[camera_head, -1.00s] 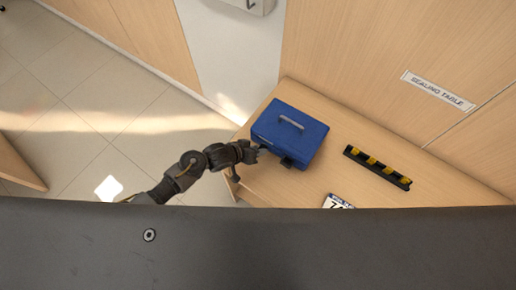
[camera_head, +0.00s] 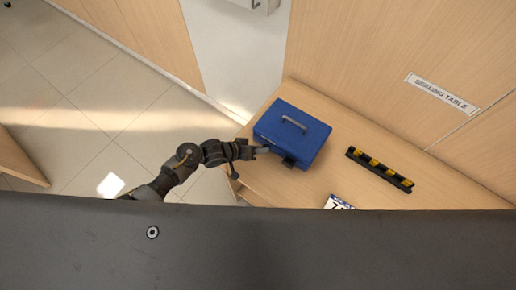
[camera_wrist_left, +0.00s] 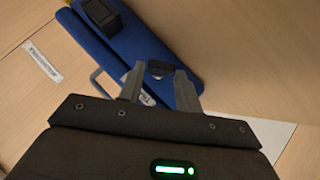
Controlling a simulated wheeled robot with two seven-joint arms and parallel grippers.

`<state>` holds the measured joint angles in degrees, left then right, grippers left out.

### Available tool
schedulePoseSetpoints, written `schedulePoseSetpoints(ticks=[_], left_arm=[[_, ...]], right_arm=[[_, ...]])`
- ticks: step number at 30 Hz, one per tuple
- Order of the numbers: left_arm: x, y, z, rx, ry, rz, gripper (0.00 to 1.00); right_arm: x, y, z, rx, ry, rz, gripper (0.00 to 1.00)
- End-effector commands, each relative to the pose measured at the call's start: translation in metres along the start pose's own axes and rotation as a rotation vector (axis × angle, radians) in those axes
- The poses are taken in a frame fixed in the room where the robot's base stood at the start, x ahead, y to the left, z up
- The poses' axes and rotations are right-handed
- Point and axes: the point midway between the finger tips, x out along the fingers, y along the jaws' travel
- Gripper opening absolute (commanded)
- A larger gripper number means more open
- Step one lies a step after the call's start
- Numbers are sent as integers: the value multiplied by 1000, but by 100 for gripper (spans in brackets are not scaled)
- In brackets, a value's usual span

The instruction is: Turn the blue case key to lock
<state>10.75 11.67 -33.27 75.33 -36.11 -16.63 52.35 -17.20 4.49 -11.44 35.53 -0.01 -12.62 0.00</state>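The blue case (camera_head: 282,128) with a grey handle (camera_head: 293,122) stands shut on the wooden table. A black latch part (camera_head: 289,162) sits on its front side. My left gripper (camera_head: 265,150) is at the case's front left side. In the left wrist view, the blue case (camera_wrist_left: 125,50) fills the upper middle. My left gripper (camera_wrist_left: 160,78) has its two grey fingers apart there, on either side of a small dark piece (camera_wrist_left: 160,68) at the case's side, which looks like the key or lock. I cannot tell whether the fingers touch it. My right gripper is not in view.
A black and yellow rack (camera_head: 380,169) lies on the table (camera_head: 335,165), right of the case. A white printed card (camera_head: 338,202) is at the near edge, partly hidden by my body. A "SEALING TABLE" sign (camera_head: 442,93) is on the wooden wall behind.

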Motion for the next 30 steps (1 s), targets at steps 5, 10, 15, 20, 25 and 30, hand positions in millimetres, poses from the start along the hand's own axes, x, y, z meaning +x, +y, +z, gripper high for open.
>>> schedulePoseSetpoints(ticks=[5, 10, 15, 20, 25, 30], left_arm=[[0, 0, 0, 0, 0, 0, 53], [0, 0, 0, 0, 0, -1, 53], [-7, -1, 0, 0, 1, -1, 53], [-30, -2, 1, 3, 1, -3, 53], [-64, -2, 1, 4, 1, -2, 53], [-92, -1, 1, 3, 0, -2, 53]], right_arm=[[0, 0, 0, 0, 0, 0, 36], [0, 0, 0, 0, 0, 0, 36], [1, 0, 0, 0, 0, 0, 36], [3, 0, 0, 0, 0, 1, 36], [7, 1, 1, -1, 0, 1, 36], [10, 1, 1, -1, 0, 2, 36]])
